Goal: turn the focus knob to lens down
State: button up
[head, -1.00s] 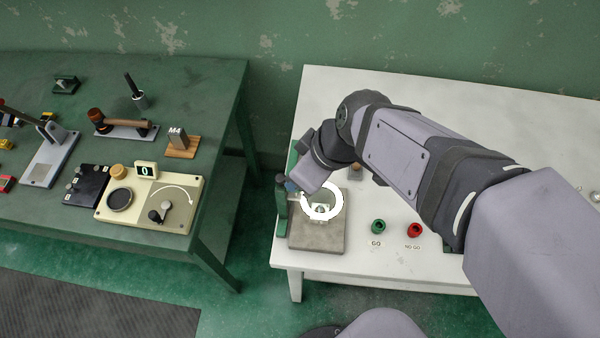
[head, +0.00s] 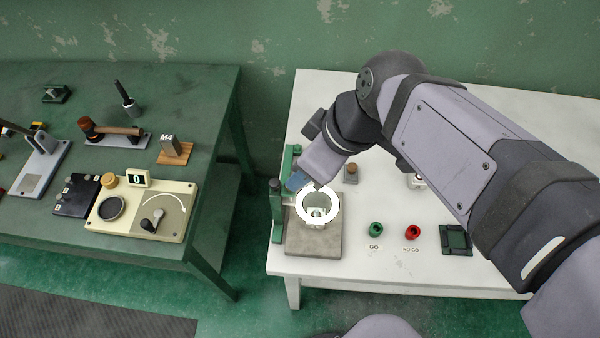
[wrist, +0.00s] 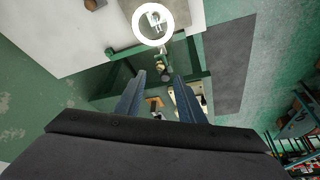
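A stand with a white ring-shaped head (head: 301,205) sits on the white table, its ring above a grey block (head: 312,246). A green post (head: 278,215) with a dark knob-like top (head: 275,184) rises at its left; I cannot tell for sure that this is the focus knob.
Green GO (head: 376,230) and red NO GO (head: 412,232) cups and a dark green square block (head: 456,240) stand right of the stand. A green table (head: 215,120) at left holds a cream dial panel (head: 176,225) and several fixtures. A gap separates the tables.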

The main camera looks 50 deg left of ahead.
jog(key=shift+d+r, duration=0.15)
jog(key=shift+r, duration=0.2)
jog(key=d+f+m+g+y+b, duration=0.1)
jog(key=f+m+g+y+b, duration=0.1)
jog(key=m, duration=0.6)
jog(key=w+d+f+m+g+y+b, duration=0.1)
jog(key=f+m+g+b, duration=0.3)
jog(key=m, duration=0.5)
jog(key=d+f+m+g+y+b, duration=0.2)
jog(key=f+m+g, duration=0.2)
jog(key=m, duration=0.5)
jog(key=shift+w+f+g+y+b, duration=0.25)
jog(key=shift+f+g+y+b, duration=0.05)
jog(key=shift+f+y+b, duration=0.1)
jog(key=w+r+m+y, duration=0.1)
jog(key=w+m+y, duration=0.3)
jog(key=m, duration=0.2)
jog(key=shift+p+x, duration=0.4)
jog(key=shift+x, duration=3.35)
jog(key=shift+d, duration=0.1)
grip_shut()
